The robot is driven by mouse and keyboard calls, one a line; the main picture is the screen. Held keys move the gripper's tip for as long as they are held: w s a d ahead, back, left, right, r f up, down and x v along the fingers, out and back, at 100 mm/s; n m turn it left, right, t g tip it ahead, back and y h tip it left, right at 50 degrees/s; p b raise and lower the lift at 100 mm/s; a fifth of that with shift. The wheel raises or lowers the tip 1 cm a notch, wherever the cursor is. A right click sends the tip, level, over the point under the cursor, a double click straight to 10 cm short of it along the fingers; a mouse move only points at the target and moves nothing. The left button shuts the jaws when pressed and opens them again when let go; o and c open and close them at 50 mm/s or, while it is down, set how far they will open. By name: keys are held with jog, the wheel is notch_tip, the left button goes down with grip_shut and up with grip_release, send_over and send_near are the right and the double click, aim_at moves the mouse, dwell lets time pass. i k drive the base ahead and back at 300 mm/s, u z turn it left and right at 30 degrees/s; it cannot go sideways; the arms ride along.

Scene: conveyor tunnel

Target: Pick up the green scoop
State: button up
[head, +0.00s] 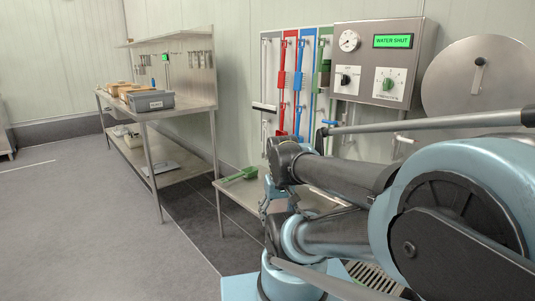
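The green scoop (240,175) lies on the left end of a low steel table (229,191), near the wall. My arm reaches in from the right and covers much of this table. My gripper (268,196) seems to be at the arm's far end, just right of the scoop and apart from it in the picture. My own links partly hide it, and its fingers are too small and cluttered to tell open from shut. I see nothing held.
A steel workbench (190,105) with a grey bin (150,101) and tan blocks stands at the left. Coloured cleaning tools hang on a wall board (290,80) beside a control box (385,62) reading "WATER SHUT". The floor (80,220) at left is clear.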

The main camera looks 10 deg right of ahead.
aim_at(240, 176)
jog(key=k, duration=0.6)
jog(key=u, duration=0.5)
jog(key=i, duration=0.95)
jog(key=u, duration=0.35)
jog(key=i, duration=0.65)
